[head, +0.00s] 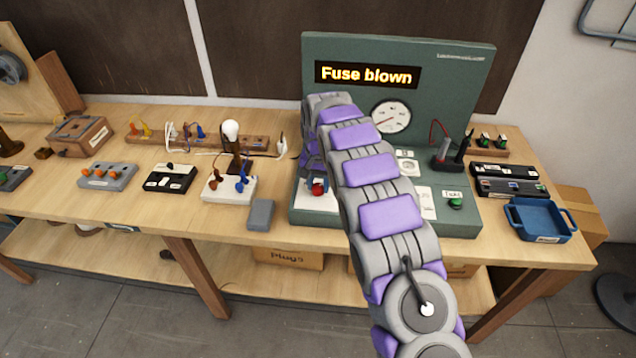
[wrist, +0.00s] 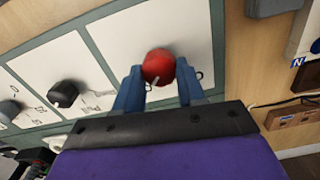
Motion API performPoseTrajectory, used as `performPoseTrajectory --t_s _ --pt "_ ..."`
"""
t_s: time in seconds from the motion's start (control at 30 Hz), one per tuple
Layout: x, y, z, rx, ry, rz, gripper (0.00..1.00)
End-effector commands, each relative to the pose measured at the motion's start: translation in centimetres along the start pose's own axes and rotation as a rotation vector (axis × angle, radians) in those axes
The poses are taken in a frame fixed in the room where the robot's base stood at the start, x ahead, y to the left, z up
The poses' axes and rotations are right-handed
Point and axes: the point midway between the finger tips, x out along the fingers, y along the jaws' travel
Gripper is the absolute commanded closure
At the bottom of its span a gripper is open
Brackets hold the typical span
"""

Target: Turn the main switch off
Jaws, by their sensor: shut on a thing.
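The main switch appears to be the red knob (wrist: 158,66) on a white plate of the green test panel. In the wrist view, the two blue fingers of my gripper (wrist: 157,82) are on either side of the red knob and closed on it. In the head view, the red knob (head: 319,188) shows at the lower left of the green panel (head: 460,75), with my gripper at it, mostly hidden behind my arm. The panel's display (head: 367,75) reads "Fuse blown". The knob's markings are too small to read.
A black knob (wrist: 64,93) sits beside the red one on the panel. A blue tray (head: 541,222) and a green test button (head: 455,203) are at the right.

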Motion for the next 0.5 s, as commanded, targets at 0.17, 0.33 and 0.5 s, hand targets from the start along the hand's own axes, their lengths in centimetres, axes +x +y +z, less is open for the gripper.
performPoseTrajectory --t_s 0.17,0.33,0.5 --pt "-0.01 -0.12 0.01 -0.001 0.001 -0.001 0.84" --pt "-0.02 -0.17 0.02 -0.003 0.001 -0.001 0.91" --pt "-0.1 -0.22 0.03 -0.028 0.001 0.0 0.91"
